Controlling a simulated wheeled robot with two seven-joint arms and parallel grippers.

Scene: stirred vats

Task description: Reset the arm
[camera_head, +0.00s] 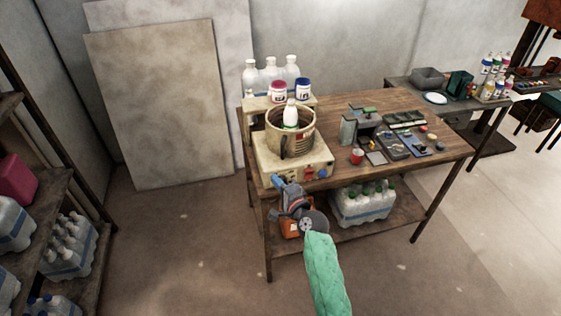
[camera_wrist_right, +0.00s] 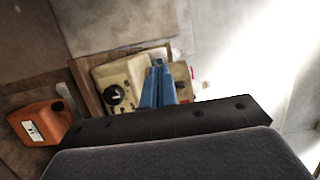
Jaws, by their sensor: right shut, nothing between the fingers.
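My right arm (camera_head: 325,275) comes in from the bottom in a green sleeve. My right gripper (camera_head: 278,181) has blue fingers, shut and empty, in front of the left front corner of the stirrer base (camera_head: 318,172). In the right wrist view the blue fingers (camera_wrist_right: 157,86) are together, with the base and its black knob (camera_wrist_right: 115,95) behind them. My left gripper is not in view.
The wooden table (camera_head: 440,148) holds a red cup (camera_head: 357,156) and trays of small items. White bottles and two jars stand behind the vat. An orange canister (camera_wrist_right: 40,122) is below. A shelf with bottle packs stands at left. The floor between is clear.

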